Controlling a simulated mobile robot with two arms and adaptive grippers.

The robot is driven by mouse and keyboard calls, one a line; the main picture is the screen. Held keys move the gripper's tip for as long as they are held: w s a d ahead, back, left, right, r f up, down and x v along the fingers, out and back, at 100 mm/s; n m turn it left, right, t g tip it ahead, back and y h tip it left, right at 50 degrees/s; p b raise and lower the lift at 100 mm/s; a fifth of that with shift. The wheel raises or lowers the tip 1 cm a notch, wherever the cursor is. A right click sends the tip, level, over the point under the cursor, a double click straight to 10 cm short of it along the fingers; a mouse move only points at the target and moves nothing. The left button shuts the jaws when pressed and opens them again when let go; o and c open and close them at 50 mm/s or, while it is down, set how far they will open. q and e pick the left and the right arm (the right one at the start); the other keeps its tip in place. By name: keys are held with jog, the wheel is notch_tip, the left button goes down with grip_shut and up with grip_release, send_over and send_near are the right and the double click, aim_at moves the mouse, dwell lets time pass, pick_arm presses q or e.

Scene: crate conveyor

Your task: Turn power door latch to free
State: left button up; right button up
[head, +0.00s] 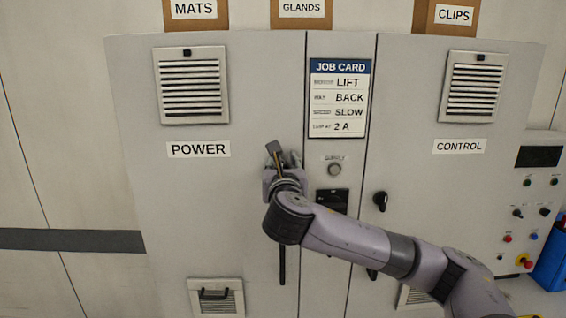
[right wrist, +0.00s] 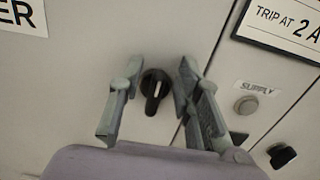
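The power door (head: 200,220) is the grey left door of the cabinet, marked by a POWER label (head: 198,149). Its latch, a black knob (right wrist: 154,92) with a white pointer line, shows in the right wrist view. The knob's long end points down and the line is close to upright. My right gripper (right wrist: 155,82) is open, with one finger on each side of the knob and a gap on both sides. In the head view my right gripper (head: 280,155) is in front of the power door's right edge and hides the latch. My left gripper is out of view.
The control door (head: 450,200) has a similar black latch (head: 380,201). Between the doors are a job card (head: 338,98), a supply button (head: 335,169) and a black-framed unit (head: 332,199) partly behind my arm. A panel with knobs (head: 530,205) stands right. The power door's left is clear.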

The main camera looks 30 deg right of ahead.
jog(key=shift+s+a+r, duration=0.15)
jog(key=shift+s+a, duration=0.1)
jog(key=shift+w+d, duration=0.1)
grip_shut()
